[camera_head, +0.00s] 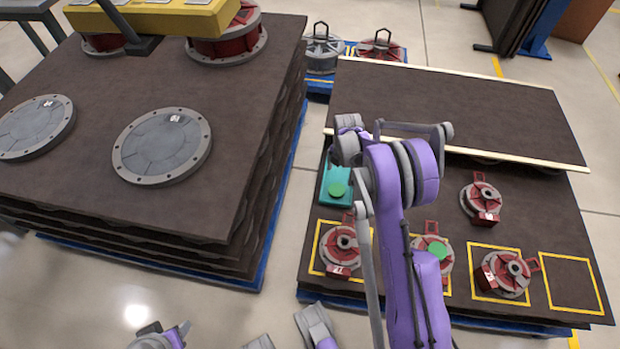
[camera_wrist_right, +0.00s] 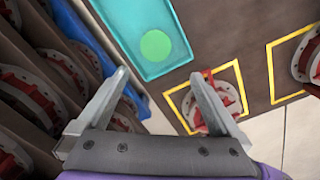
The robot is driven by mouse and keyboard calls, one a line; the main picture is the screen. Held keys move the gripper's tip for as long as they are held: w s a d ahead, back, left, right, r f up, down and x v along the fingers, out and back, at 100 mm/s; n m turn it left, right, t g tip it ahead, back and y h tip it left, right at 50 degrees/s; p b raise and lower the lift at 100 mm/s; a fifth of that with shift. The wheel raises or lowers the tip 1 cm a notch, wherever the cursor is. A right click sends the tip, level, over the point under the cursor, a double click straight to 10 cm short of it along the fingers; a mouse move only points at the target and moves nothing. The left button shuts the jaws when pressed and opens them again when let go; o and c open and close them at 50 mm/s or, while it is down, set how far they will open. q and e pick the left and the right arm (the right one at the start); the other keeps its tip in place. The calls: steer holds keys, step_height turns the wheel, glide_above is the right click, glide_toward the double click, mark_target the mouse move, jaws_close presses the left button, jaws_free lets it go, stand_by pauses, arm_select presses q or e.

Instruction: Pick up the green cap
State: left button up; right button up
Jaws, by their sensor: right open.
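One round green cap (camera_head: 338,188) lies on a teal tray (camera_head: 331,172) at the left of the dark board. The cap also shows in the right wrist view (camera_wrist_right: 156,45), with the teal tray (camera_wrist_right: 122,20) around it. A second green cap (camera_head: 437,251) sits on a red and grey wheel-like part, partly beside my purple arm. My right gripper (camera_wrist_right: 160,74) is open and empty, with the cap on the tray beyond its fingertips and apart from them. In the head view its fingers are hard to make out. My left gripper cannot be made out.
Red and grey parts stand in yellow squares (camera_head: 340,249) (camera_head: 503,273); the rightmost square (camera_head: 571,283) is empty. Another part (camera_head: 481,199) stands behind. A raised dark board (camera_head: 465,110) covers the back. A tall pallet stack (camera_head: 235,185) with grey discs stands at the left.

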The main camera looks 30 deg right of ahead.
steer(key=w+f, duration=0.1)
steer(key=n+b, duration=0.1)
glide_above(337, 188)
steer(key=f, duration=0.5)
steer(key=shift+s+a+f, duration=0.2)
steer(key=shift+s+a, duration=0.05)
steer(key=f, duration=0.2)
steer(key=f+b, duration=0.1)
steer(key=f, duration=0.2)
steer(key=shift+w+d+f+b, duration=0.15)
steer(key=shift+d+f+b, duration=0.1)
steer(key=shift+f+b, duration=0.15)
steer(key=shift+r, duration=0.1)
steer(key=shift+c, duration=0.2)
steer(key=c, duration=1.2)
